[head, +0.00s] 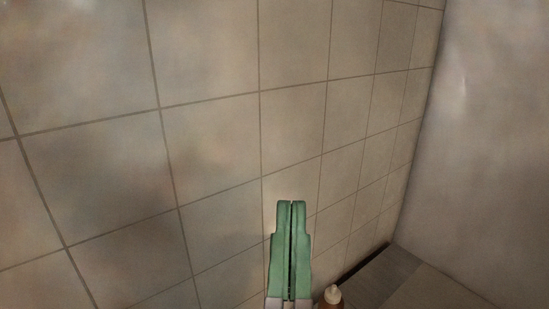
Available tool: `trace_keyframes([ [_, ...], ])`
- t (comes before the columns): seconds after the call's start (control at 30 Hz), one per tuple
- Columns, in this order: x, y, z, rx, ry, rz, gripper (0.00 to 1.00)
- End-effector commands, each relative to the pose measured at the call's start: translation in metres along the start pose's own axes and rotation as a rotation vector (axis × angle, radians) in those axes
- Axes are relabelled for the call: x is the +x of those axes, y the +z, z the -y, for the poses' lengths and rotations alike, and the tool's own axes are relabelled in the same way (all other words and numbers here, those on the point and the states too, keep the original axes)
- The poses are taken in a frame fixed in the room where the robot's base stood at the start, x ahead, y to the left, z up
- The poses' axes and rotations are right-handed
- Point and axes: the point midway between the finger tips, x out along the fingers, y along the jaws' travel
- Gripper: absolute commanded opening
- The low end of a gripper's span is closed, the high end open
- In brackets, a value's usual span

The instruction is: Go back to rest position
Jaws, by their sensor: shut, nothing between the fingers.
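My gripper (291,204) shows at the bottom middle of the head view, with two green fingers pointing up in the picture. The fingers lie close together with only a thin dark line between them. Nothing is held between them. The rest of my arm is below the picture's edge.
A tiled wall (210,135) fills most of the view behind the fingers. A plain smooth wall (490,140) stands at the right. A brown bottle with a pale cap (332,295) shows just right of my gripper. A grey surface (375,276) lies at the lower right.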

Motion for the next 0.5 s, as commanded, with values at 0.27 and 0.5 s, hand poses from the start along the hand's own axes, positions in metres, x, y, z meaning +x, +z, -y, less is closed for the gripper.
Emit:
trace_keyframes([
  [0.27, 0.072, -0.134, 0.013, 0.053, -0.059, -0.036, 0.0],
  [0.5, 0.134, -0.229, 0.013, 0.061, -0.061, -0.033, 0.0],
])
